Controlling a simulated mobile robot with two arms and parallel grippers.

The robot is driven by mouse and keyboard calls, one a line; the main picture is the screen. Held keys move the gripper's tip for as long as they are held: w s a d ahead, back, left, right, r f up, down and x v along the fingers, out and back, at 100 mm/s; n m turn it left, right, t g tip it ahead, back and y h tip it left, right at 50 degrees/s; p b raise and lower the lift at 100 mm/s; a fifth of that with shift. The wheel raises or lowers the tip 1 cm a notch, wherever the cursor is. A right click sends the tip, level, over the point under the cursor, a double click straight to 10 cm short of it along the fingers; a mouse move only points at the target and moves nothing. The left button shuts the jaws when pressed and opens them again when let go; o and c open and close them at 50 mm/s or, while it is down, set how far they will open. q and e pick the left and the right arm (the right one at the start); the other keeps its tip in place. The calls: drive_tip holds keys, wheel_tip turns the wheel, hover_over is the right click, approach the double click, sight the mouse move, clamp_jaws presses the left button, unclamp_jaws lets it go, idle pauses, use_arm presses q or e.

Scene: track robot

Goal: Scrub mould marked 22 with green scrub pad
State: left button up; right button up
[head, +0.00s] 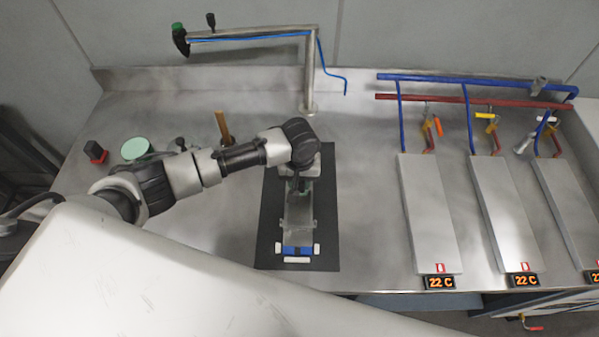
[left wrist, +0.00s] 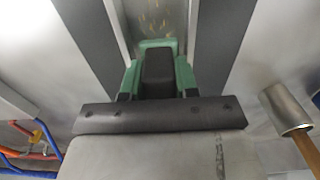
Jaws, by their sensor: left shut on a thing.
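A grey metal mould (head: 298,222) lies lengthwise on a black mat (head: 325,225), with blue and white parts at its near end. I cannot read a number on it. My left gripper (head: 298,185) is over its far part, pointing down. In the left wrist view the gripper (left wrist: 158,78) is shut on a black block with green around it, apparently the green scrub pad (left wrist: 157,44). Yellow-brown specks show on the mould's channel (left wrist: 160,20) beyond the pad. Contact between pad and mould is hidden. My right gripper is not in view.
Tilted plates (head: 430,215) with "22 C" displays and blue and red pipes stand at right. A mint-green round (head: 135,148) and a red-black block (head: 96,152) are at left. A wooden handle (head: 222,127) stands behind my arm. A swing arm (head: 310,70) rises at the back.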

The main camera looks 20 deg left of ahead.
use_arm(q)
drive_tip(key=shift+s+d+p, duration=0.15)
drive_tip(key=shift+s+p, duration=0.2)
drive_tip(key=shift+s, duration=0.2)
drive_tip(key=shift+s, duration=0.1)
drive_tip(key=shift+s+d+r+p, duration=0.15)
drive_tip(key=shift+s+d+p, duration=0.1)
drive_tip(key=shift+s+p, duration=0.7)
drive_tip(key=shift+s+d, duration=0.1)
drive_tip(key=shift+s, duration=0.15)
drive_tip(key=shift+p, duration=0.3)
